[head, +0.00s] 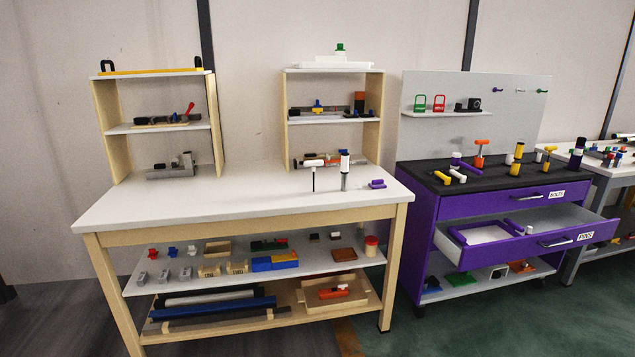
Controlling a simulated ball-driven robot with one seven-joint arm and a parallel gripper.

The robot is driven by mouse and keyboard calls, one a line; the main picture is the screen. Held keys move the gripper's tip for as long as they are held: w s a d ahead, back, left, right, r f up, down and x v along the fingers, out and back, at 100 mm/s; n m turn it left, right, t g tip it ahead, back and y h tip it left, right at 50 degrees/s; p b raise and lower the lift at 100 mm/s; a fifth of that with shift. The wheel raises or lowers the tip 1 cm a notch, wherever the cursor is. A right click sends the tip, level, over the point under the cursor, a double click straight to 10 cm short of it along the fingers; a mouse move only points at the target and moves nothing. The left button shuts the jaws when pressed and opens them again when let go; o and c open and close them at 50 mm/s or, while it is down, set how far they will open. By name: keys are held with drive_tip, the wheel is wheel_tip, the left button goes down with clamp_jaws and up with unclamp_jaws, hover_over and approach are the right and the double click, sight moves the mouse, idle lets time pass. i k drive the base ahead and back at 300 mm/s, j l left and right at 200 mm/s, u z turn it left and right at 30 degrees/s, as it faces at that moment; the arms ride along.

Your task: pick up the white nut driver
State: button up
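A white T-handled tool (314,163) with a thin dark shaft stands upright on the white tabletop of the wooden workbench (215,196). Next to it, a tool with a white and dark blue handle (345,161) stands upright on a thicker grey shaft. I cannot tell for sure which of these is the white nut driver. Another small white-headed piece (457,170) sits among tools on the purple bench. My gripper is not in view.
A purple piece (377,184) lies right of the two upright tools. The left and middle tabletop is clear. Two shelf units stand at its back. On the right, the purple bench (430,205) has an open drawer (530,240) jutting out over the green floor.

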sight(344, 169)
drive_tip(key=i+u, duration=0.1)
drive_tip(key=i, duration=0.5)
drive_tip(key=i+l+u, duration=0.1)
drive_tip(key=i, duration=0.55)
drive_tip(key=i+l+u, duration=0.1)
drive_tip(key=i, duration=0.5)
